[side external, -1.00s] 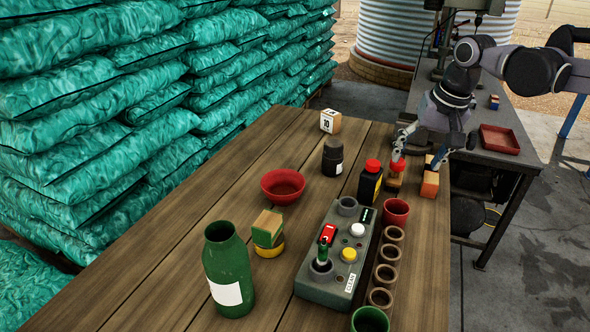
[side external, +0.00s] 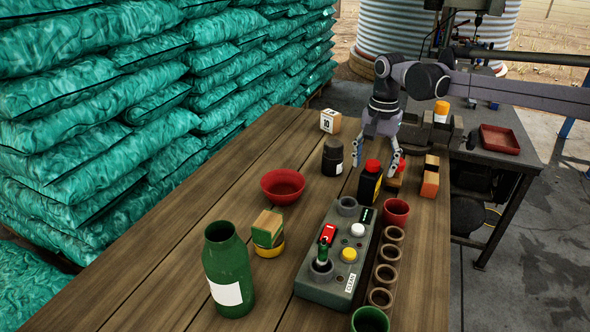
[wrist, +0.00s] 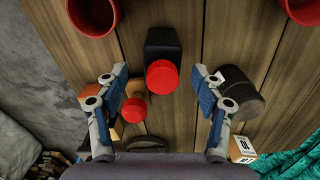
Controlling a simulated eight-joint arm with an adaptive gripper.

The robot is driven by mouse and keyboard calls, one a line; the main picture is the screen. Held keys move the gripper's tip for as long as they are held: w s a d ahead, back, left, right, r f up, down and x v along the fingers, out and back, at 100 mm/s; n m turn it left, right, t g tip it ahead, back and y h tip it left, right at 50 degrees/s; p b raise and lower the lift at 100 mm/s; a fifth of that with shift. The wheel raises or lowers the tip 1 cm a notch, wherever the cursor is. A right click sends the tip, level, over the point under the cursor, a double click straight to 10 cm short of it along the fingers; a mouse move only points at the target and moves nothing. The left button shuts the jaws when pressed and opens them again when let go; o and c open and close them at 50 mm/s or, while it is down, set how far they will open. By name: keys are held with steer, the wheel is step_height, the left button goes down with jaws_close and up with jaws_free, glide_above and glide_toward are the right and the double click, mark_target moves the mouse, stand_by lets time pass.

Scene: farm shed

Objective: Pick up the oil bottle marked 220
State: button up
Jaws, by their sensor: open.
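A second red-capped item (wrist: 134,110) is close to the left finger. A dark jar with a white label (side external: 333,158) stands left of the bottle. A large green bottle (side external: 228,275) stands nearer the camera, its label unreadable.
A grey control box (side external: 338,262) and a red cup (side external: 396,212) are in front of the bottle. An orange block (side external: 430,182) is to the right. A red bowl (side external: 283,186) and a numbered cube (side external: 330,121) are to the left.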

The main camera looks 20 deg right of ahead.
mark_target(370, 184)
steer(key=shift+w+f, duration=0.1)
steer(key=shift+f, duration=3.4)
steer(key=c, duration=1.4)
